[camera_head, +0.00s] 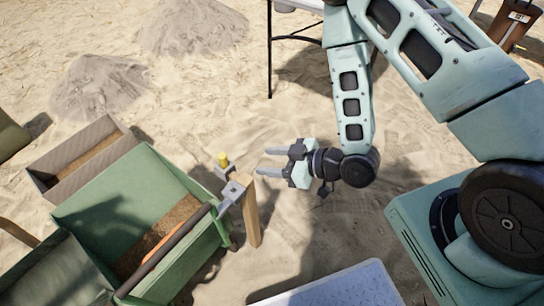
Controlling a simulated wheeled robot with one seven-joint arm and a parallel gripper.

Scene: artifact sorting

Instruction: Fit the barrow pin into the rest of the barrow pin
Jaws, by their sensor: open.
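A small yellow-topped piece, which looks like the barrow pin (223,159), stands at the corner of the green barrow. A small grey bracket, perhaps the rest of the pin, (236,190) sits just below it by a wooden post. I cannot tell whether the yellow piece is seated in a hole or only stands on the grey metal. My gripper (264,162) is open and empty, with its two fingers pointing left toward the yellow piece. A gap of sand shows between the fingertips and the yellow piece.
The green barrow (110,190) holds brown soil, and a dark handle with an orange part crosses it. The wooden post (251,214) stands close below my gripper. A wooden box (75,150) lies behind the barrow. A white-topped table (340,287) is at the bottom. Open sand lies behind.

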